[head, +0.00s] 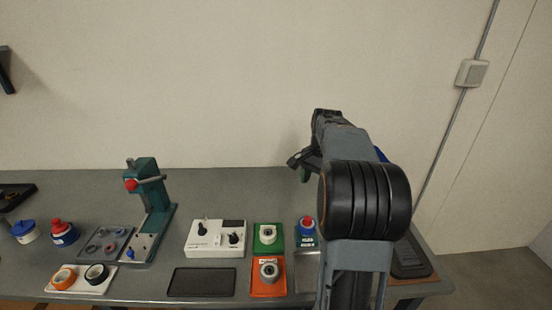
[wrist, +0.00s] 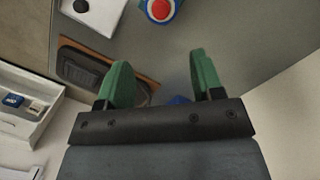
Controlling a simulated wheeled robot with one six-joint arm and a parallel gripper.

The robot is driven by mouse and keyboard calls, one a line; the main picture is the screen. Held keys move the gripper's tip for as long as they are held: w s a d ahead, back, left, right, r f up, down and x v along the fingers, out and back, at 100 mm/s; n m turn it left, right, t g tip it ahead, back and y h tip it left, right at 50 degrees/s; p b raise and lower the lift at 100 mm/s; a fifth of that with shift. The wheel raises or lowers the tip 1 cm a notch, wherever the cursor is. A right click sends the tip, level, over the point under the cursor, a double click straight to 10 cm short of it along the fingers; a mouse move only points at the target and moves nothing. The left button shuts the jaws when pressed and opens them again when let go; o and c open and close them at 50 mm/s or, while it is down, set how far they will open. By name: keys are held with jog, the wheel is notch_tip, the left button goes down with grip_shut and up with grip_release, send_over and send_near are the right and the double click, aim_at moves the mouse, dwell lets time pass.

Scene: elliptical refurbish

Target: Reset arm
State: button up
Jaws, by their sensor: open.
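My arm rises on the right side of the head view and reaches over the workbench (head: 230,180). A small blue thing (wrist: 180,99) shows between the fingers, partly hidden by the gripper's base.
A green press (head: 152,200) with a red knob stands left of a white control box (head: 215,238). Green (head: 268,229) and orange (head: 268,290) trays hold round parts. A blue piece with a red button (head: 306,230) stands beside my arm. A dark tray (head: 202,282) lies in front.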

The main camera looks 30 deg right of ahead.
jog(key=s+a+f+n+t, duration=0.1)
jog(key=s+a+n, duration=0.3)
jog(key=a, duration=0.3)
jog(key=s+a+f+n+t+h, duration=0.1)
jog(key=s+a+n+t, duration=0.1)
jog(key=s+a+n, duration=0.2)
jog(key=s+a+f+n+t, duration=0.1)
jog(key=s+a+n, duration=0.3)
jog(key=a, duration=0.7)
jog(key=shift+s+n+t, duration=0.3)
jog(key=shift+s+n, duration=0.1)
jog(key=shift+n, duration=0.7)
